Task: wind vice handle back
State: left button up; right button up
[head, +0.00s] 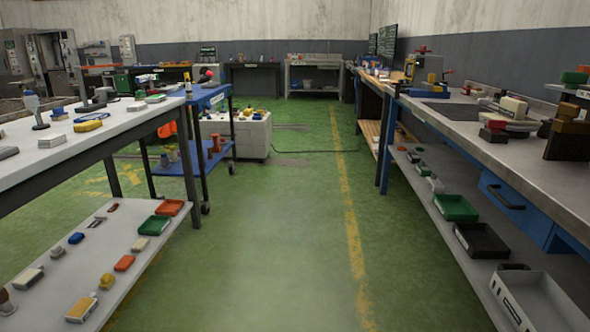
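I cannot make out a vice or its handle with certainty. A blue and yellow device (428,72) with a red part on top stands toward the far end of the right workbench (535,166); it is too small to tell whether it is a vice. Nearer on the same bench lies a cream, red and grey item (508,118), whose kind I cannot tell. Neither of my grippers shows in the view.
A long white-topped table (120,120) with a lower shelf of small parts stands on the left. A blue trolley (205,94) and a white cabinet (249,138) stand beyond it. The green floor aisle (280,240) between the benches is clear. Open bins (456,207) sit on the right lower shelf.

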aim_at(398, 90)
jog(key=i+z, duration=0.15)
jog(key=i, duration=0.7)
jog(key=i+j+z, duration=0.1)
jog(key=i, duration=0.75)
jog(key=i+z, duration=0.2)
jog(key=i, duration=0.35)
jog(key=i+j+z, duration=0.2)
jog(key=i, duration=0.35)
jog(key=i+j+z, duration=0.1)
jog(key=i+z, duration=0.15)
jog(key=i, duration=0.25)
